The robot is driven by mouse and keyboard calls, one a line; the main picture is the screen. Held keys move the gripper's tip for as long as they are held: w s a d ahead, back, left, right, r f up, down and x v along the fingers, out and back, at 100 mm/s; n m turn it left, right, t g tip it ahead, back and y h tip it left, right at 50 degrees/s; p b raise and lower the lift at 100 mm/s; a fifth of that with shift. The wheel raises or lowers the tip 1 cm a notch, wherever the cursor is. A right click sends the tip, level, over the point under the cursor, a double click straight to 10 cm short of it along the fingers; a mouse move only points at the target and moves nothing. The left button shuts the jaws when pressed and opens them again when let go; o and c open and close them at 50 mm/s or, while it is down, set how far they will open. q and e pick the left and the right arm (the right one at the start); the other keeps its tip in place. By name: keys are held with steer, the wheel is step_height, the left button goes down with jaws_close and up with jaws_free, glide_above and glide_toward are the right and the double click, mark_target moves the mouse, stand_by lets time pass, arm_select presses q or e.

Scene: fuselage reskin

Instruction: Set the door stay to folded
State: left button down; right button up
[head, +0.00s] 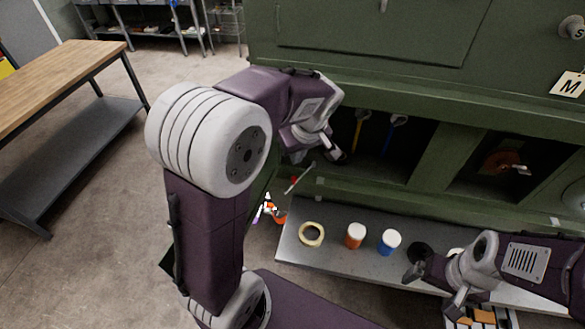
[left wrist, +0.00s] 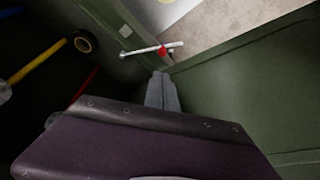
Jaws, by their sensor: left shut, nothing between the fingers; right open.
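The door stay (head: 299,177) is a thin metal rod with a red part, at the lower left of the green fuselage in the head view. In the left wrist view the stay (left wrist: 145,51) runs from the green frame to a red piece and a short end by the green door panel (left wrist: 240,95). Whether its joint is locked I cannot tell. My left gripper (head: 339,156) is shut and empty, just above and right of the stay; its fingertips (left wrist: 162,76) point toward the stay and appear apart from it. My right gripper (head: 432,288) is open at the lower right, over the metal shelf.
The metal shelf (head: 332,261) carries a tape roll (head: 311,234), an orange jar (head: 355,236) and a blue jar (head: 389,242). A yellow rod (head: 357,130) and a blue rod (head: 389,135) stand in the open bay. A wooden-topped bench (head: 60,78) is at left, with clear floor between.

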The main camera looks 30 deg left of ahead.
arm_select(q)
steer(key=p+x, duration=0.1)
steer(key=x, duration=0.9)
steer(key=shift+p, duration=0.4)
arm_select(e)
steer(key=shift+w+r, duration=0.15)
steer(key=shift+r, duration=0.75)
arm_select(q)
steer(key=shift+w+d, duration=0.1)
steer(key=shift+d, duration=0.05)
arm_select(e)
steer(key=shift+f, duration=0.1)
